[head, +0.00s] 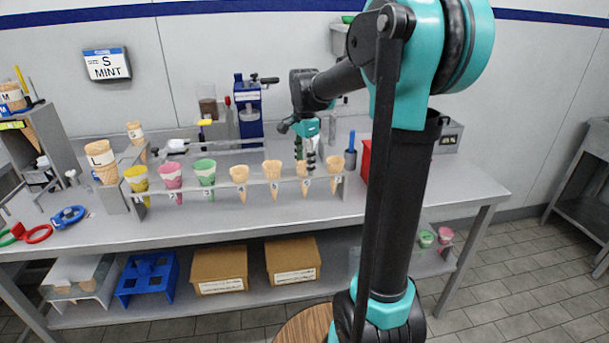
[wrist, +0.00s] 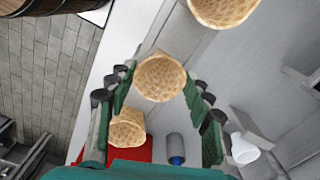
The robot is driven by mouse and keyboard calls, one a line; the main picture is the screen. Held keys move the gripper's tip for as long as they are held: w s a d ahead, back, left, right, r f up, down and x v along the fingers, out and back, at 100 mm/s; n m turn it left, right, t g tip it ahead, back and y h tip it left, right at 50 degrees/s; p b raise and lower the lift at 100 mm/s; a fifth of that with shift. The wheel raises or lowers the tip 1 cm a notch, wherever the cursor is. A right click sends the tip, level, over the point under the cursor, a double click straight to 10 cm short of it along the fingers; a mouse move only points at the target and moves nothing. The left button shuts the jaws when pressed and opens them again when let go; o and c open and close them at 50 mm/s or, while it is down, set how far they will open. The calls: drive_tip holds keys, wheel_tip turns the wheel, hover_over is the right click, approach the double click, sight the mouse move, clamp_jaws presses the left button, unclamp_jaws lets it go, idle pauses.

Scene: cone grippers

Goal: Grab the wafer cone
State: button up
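A row of plain wafer cones stands in the grey rack (head: 255,187) on the table. One wafer cone (head: 304,170) is directly below my gripper (head: 307,147) in the head view. In the wrist view, this wafer cone (wrist: 160,78) shows its round top between the two spread green fingers of my gripper (wrist: 161,72). The fingers are open, with narrow gaps at the cone's sides; I cannot tell whether either touches it. Neighbouring wafer cones (head: 272,171) and (head: 337,165) stand on either side.
Yellow (head: 137,178), pink (head: 171,176) and green (head: 204,172) cones fill the rack's left part. A red box (head: 366,161) and a grey cylinder with a blue stick (head: 350,157) stand to the right. A blue dispenser (head: 248,107) stands behind.

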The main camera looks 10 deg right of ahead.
drive_tip(key=shift+c, duration=0.9)
drive_tip(key=shift+r, duration=0.1)
